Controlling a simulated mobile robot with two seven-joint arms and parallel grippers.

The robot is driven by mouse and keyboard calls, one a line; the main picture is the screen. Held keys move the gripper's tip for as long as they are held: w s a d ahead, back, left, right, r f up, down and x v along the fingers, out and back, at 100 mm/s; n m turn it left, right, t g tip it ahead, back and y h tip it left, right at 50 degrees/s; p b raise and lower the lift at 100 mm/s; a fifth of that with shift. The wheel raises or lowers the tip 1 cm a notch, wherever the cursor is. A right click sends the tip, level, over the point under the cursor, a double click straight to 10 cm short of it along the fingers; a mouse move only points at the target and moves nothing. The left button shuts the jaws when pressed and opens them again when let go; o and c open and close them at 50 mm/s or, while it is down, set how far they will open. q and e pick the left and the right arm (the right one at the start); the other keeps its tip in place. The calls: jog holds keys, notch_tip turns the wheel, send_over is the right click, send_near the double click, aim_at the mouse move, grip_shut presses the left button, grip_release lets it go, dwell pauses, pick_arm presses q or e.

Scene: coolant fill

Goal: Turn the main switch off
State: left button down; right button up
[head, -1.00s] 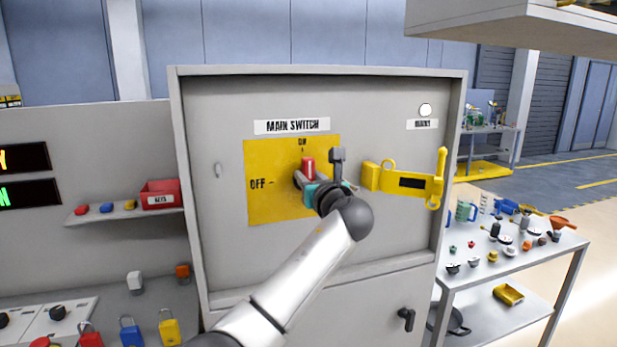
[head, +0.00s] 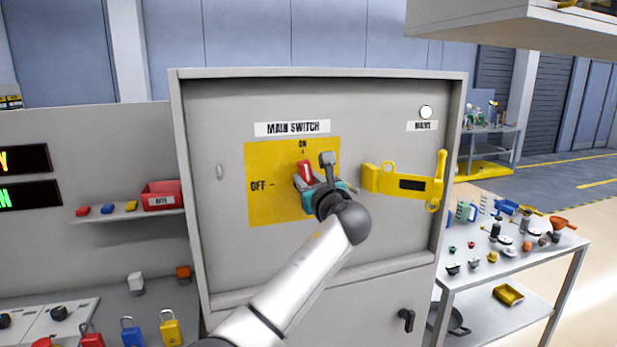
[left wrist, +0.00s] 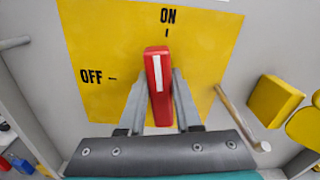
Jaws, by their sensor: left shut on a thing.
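The main switch is a red handle with a white stripe (head: 306,171) on a yellow plate (head: 265,205) marked ON at the top and OFF at the left. In the left wrist view the red handle (left wrist: 158,75) points up close to the ON mark, leaning slightly toward the OFF side. My left gripper (head: 308,182) is shut on the handle, with one finger on each side, as the left wrist view also shows (left wrist: 158,90). The gripper partly hides the lower handle in the head view. My right gripper is not in view.
A yellow hasp-like bracket (head: 408,184) sits on the cabinet right of the switch, below a white round lamp (head: 425,112). The cabinet's raised frame (head: 455,170) borders the panel. Padlocks (head: 170,328) and a red box (head: 161,196) are at the left.

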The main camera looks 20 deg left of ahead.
pick_arm(q)
jog(key=n, duration=0.3)
jog(key=shift+s+a+f+n, duration=0.15)
jog(key=shift+s+a+n, duration=0.05)
jog(key=shift+a+n, duration=0.1)
jog(key=n, duration=0.3)
jog(key=shift+s+a+f+n, duration=0.15)
jog(key=shift+f+n, duration=0.1)
jog(key=shift+n, duration=0.05)
jog(key=shift+s+a+f+n+b, duration=0.1)
jog(key=shift+f+n+b, duration=0.15)
jog(key=shift+n+b, duration=0.85)
jog(key=shift+a+f+n+b, duration=0.1)
jog(key=shift+f+n+b, duration=0.2)
jog(key=shift+n, duration=1.4)
jog(key=shift+s+a+f+n+b, duration=0.15)
jog(key=shift+n+b, duration=0.65)
jog(key=shift+n, duration=0.6)
jog(key=shift+w+d, duration=0.1)
jog(key=c, duration=0.6)
grip_release()
